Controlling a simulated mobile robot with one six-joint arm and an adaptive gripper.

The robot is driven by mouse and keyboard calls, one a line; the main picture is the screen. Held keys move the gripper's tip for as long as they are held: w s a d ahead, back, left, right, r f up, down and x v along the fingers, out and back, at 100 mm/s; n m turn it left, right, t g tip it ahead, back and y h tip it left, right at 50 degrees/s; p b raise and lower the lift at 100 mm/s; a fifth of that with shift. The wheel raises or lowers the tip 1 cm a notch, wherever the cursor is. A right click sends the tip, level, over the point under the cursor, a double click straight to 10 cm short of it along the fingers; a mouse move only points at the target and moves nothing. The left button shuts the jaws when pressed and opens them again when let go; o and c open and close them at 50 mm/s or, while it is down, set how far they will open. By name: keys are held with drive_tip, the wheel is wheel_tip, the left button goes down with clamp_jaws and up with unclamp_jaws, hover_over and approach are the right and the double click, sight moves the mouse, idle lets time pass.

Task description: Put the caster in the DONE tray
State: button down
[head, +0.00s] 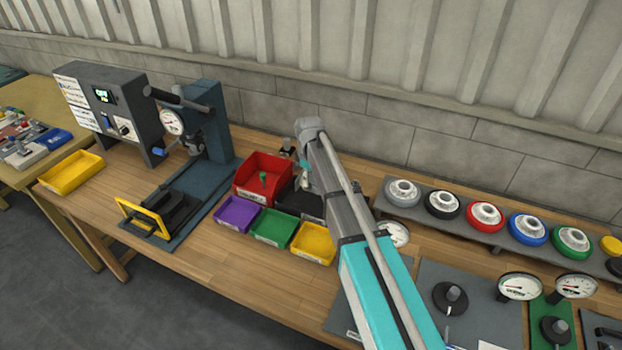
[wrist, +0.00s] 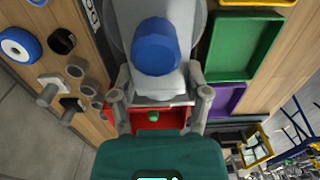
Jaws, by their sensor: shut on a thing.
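My gripper (wrist: 160,84) is shut on what appears to be the caster, a grey body with a blue wheel (wrist: 156,46), in the wrist view. In the head view, my gripper (head: 303,166) is above and beside the red bin and a dark bin (head: 301,204); the held thing is mostly hidden there. I cannot read which container is marked DONE. A yellow tray (head: 71,173) stands at the bench's left end. The red bin (head: 247,184) holds a small green thing and also shows in the wrist view (wrist: 153,121).
Purple (head: 237,216), green (head: 273,229) and yellow (head: 313,244) bins stand in front. A press (head: 205,130) and grey control box (head: 108,105) stand to the left. A rack of coloured wheels (head: 440,212) and gauges (head: 519,286) lie right. Bare wood lies before the bins.

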sight(309, 187)
drive_tip(key=shift+f, duration=0.2)
drive_tip(key=shift+f+b, duration=2.1)
drive_tip(key=shift+b, duration=0.25)
drive_tip(key=shift+f+b, duration=2.7)
drive_tip(key=shift+f, duration=0.05)
idle(1.0)
unclamp_jaws()
drive_tip(key=shift+w+r, duration=0.1)
idle(0.6)
